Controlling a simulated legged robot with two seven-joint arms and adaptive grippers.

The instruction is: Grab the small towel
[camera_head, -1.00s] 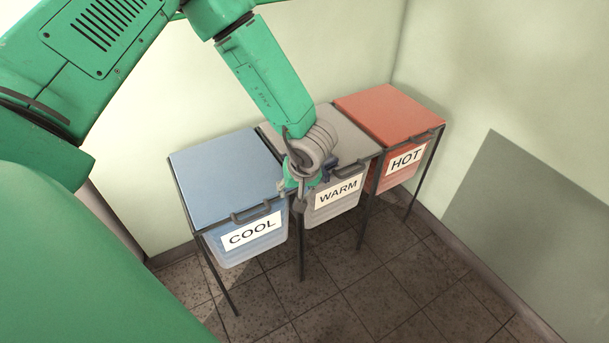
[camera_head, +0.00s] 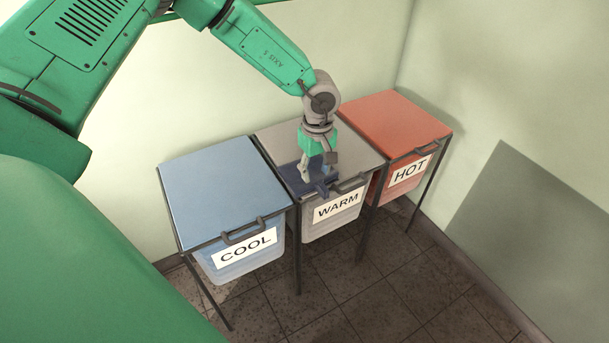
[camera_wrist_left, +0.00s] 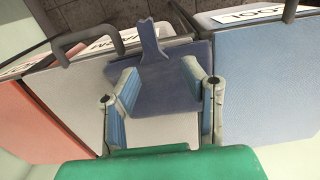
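A small dark blue flat item (camera_head: 297,182), which looks like the small towel, lies on the grey lid of the WARM bin (camera_head: 277,140), near its front edge. In the left wrist view the towel (camera_wrist_left: 160,88) has a narrow strip sticking out past the lid's front edge. My left gripper (camera_head: 318,180) points down over the WARM lid at the towel. In the left wrist view its two blue-padded fingers (camera_wrist_left: 160,70) are spread apart, with the towel showing between and beyond them. I cannot tell whether they touch it. My right gripper is not in view.
The blue COOL bin (camera_head: 220,185) stands left of the WARM bin and the red HOT bin (camera_head: 395,125) right of it. Each has a front handle and dark legs. Pale walls close in behind and at right. The tiled floor (camera_head: 390,275) in front is clear.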

